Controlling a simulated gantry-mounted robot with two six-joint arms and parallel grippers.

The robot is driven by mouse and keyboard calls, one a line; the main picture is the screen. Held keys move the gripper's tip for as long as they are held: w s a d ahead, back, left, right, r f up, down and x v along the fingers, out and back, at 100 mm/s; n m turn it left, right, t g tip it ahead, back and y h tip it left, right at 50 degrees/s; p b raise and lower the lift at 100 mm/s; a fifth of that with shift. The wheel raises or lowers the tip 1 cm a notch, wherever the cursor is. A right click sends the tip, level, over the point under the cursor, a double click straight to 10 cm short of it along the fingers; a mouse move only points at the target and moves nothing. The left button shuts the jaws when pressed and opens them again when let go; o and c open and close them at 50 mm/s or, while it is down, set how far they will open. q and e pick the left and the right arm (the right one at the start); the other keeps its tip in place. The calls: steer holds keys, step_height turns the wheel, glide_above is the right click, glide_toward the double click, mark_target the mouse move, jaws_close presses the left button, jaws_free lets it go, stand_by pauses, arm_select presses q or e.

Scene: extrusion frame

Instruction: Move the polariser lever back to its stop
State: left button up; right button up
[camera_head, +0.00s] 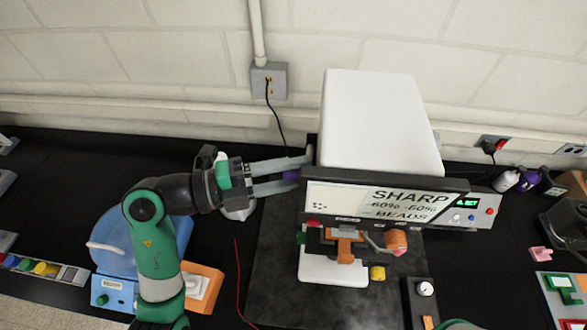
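A white-topped instrument (375,120) stands on a dark grey mat, with a black-framed sign reading "SHARP -60% -60% BEADS" (400,200) across its front. A small purple piece (292,174) shows at the instrument's upper left side; it may be the polariser lever's end, but the label and stop cannot be made out. My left gripper (303,169) reaches in from the left, its two grey fingers apart, one behind and one in front of the purple piece. Whether they touch it is unclear. My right gripper is not in view; only a green bit of arm shows at the bottom edge.
Below the sign are an orange clip (346,244), an orange-pink knob (396,242) and a yellow knob (377,273). A display box (468,210) stands right of the instrument. A blue device (120,240) is at left. A red wire (239,285) lies on the black bench.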

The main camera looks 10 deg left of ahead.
arm_select(q)
steer(key=shift+o, duration=0.8)
steer(key=v, duration=1.1)
steer(key=shift+s+a+b, duration=0.15)
steer(key=shift+a+b, duration=0.1)
steer(key=shift+b, duration=0.1)
steer(key=shift+r, duration=0.15)
